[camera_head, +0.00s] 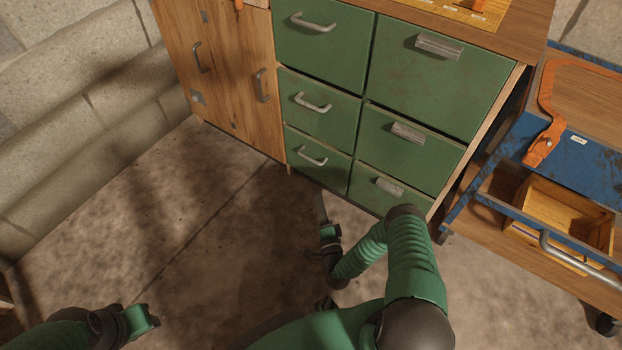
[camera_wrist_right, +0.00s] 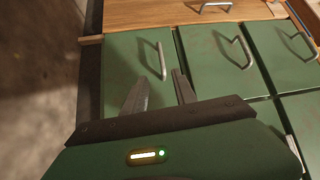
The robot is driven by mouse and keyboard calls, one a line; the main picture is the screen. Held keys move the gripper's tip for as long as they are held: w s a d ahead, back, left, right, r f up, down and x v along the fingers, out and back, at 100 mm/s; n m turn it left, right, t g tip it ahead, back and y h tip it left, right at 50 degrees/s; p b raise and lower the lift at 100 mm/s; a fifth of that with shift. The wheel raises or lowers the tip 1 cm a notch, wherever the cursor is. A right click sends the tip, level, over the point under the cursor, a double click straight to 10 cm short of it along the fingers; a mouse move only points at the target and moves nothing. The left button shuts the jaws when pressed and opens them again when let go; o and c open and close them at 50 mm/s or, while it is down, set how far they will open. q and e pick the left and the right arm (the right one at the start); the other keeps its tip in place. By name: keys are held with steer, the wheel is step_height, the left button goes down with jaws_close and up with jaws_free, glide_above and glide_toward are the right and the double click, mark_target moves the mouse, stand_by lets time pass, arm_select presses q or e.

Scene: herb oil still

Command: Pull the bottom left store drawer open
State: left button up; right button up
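The bottom left store drawer (camera_head: 304,168) is green with a pale metal bar handle (camera_head: 312,156), and it is shut. It also shows in the right wrist view (camera_wrist_right: 122,62), with its handle (camera_wrist_right: 162,62) beyond my fingertips. My right gripper (camera_head: 320,200) is low in front of this drawer. In the wrist view its two fingers (camera_wrist_right: 158,76) are apart with nothing held. The handle lines up with the gap between them; I cannot tell how close it is. My left gripper (camera_head: 150,317) is at the lower left, far from the drawers; its fingers are unclear.
Other green drawers (camera_head: 318,112) above and to the right are shut. A wooden cupboard door (camera_head: 220,70) stands to the left. A blue cart (camera_head: 580,165) with an open drawer (camera_head: 575,215) stands at the right. The floor (camera_head: 190,230) in front is clear.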

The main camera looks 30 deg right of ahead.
steer(key=b+x, duration=0.8)
steer(key=x, duration=0.8)
steer(key=shift+d, duration=0.3)
steer(key=shift+c, duration=0.2)
jaws_close()
steer(key=shift+f, duration=0.15)
